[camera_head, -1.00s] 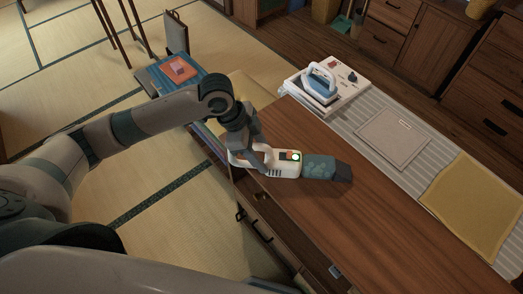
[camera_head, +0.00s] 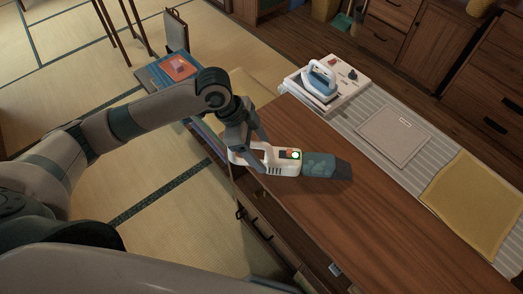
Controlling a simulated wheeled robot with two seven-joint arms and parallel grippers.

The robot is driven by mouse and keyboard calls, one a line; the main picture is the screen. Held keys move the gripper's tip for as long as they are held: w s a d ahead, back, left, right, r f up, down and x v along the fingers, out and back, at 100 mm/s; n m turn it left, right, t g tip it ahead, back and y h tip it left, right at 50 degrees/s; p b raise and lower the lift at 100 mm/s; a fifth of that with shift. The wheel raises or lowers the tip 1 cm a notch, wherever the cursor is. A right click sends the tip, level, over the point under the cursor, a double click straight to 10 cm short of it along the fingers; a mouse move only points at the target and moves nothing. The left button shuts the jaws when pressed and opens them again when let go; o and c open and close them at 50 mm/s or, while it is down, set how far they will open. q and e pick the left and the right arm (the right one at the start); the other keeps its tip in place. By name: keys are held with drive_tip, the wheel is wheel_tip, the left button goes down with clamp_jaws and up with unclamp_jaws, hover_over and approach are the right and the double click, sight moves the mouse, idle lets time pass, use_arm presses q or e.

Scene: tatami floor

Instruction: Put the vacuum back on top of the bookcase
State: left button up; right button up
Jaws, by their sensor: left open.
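The handheld vacuum (camera_head: 284,169), white with a dark teal nozzle and a glowing green light, lies flat near the left edge of the wooden bookcase top (camera_head: 390,215). Its nozzle points right. My left gripper (camera_head: 252,148) is open, at the vacuum's white handle end, with its fingers over and beside the handle. The gripper covers part of the handle, and I cannot tell whether the fingers touch it. My right gripper is not in view.
A striped runner with a grey board (camera_head: 393,136) and a yellow cloth (camera_head: 470,203) lies along the right side. The top's near middle is bare. A small chair (camera_head: 176,32) stands at upper left.

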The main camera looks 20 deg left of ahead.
use_arm(q)
drive_tip(key=b+v, duration=0.2)
drive_tip(key=v, duration=0.8)
drive_tip(key=shift+r, duration=0.15)
drive_tip(key=shift+a+r, duration=0.15)
drive_tip(key=shift+r, duration=0.25)
